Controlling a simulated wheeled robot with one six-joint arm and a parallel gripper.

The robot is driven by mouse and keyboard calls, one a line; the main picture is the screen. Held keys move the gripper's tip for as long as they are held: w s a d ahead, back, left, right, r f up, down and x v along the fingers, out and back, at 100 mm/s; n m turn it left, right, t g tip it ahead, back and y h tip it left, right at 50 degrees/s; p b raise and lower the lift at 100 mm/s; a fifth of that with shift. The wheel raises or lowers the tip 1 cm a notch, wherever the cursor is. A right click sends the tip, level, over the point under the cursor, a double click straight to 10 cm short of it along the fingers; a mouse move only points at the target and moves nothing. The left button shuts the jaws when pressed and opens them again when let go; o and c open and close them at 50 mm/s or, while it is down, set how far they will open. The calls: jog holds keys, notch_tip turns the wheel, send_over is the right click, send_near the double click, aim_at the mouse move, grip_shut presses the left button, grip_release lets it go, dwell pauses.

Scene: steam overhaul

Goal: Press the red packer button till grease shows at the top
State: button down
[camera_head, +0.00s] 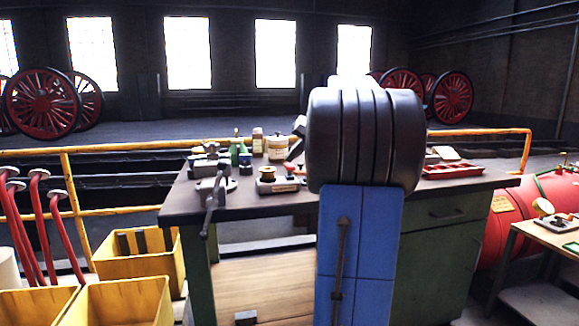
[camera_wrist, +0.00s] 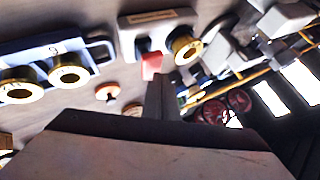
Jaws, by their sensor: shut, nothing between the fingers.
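No grease is clearly visible at the cup. In the head view a small block with a brass top (camera_head: 272,182), likely the same packer, sits on the workbench (camera_head: 255,206). My dark arm hides much of the bench there.
A blue holder (camera_wrist: 45,60) with brass rings lies left of the packer in the wrist view. In the head view a vise (camera_head: 212,185) stands at the bench's left and a red tray (camera_head: 452,170) at its right. Yellow bins (camera_head: 125,300) stand at lower left.

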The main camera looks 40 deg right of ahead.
aim_at(292, 165)
jog(key=shift+f, duration=0.95)
dwell(1.2)
jog(key=shift+r, duration=1.45)
jog(key=shift+r, duration=2.5)
